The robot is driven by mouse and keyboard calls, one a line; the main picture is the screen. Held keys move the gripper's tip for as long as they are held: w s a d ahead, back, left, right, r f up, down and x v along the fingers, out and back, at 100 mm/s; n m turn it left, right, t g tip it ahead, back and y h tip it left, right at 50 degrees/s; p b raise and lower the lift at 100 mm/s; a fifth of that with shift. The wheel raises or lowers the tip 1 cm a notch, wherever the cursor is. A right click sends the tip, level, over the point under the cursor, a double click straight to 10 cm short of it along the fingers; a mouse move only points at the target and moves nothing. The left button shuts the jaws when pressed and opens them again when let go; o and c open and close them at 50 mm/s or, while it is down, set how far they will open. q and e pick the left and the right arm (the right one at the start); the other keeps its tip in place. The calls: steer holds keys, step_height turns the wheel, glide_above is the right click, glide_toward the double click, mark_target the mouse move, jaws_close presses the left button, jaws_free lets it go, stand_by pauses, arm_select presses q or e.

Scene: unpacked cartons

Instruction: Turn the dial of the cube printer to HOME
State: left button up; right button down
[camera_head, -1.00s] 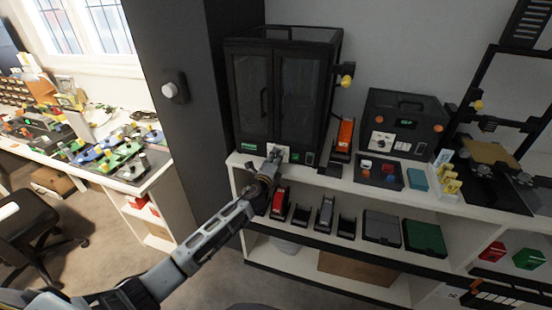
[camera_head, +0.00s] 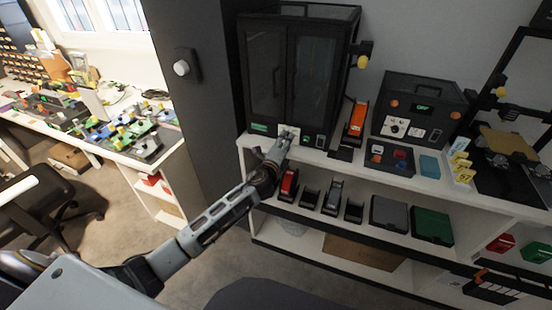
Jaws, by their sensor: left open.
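The cube printer (camera_head: 305,85) is a tall black enclosure with two dark glass doors, standing on the white shelf top. Its lower front edge carries a green label at left, a pale dial panel (camera_head: 295,131) in the middle and a small dark switch at right. My left gripper (camera_head: 286,138) is open, with its fingertips right in front of the dial panel. The fingers cover most of the dial, so its pointer and setting cannot be read. I cannot tell whether the fingers touch the dial. My right gripper is not in view.
A black box (camera_head: 424,92) with a green display and its own white dial panel stands to the right. A dark pillar (camera_head: 199,110) rises at left. Several small bins line the shelf below.

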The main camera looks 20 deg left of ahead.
arm_select(q)
steer(key=s, duration=0.9)
steer(key=shift+s, duration=0.35)
steer(key=shift+a+n, duration=0.1)
steer(key=shift+n, duration=0.2)
stand_by(0.4)
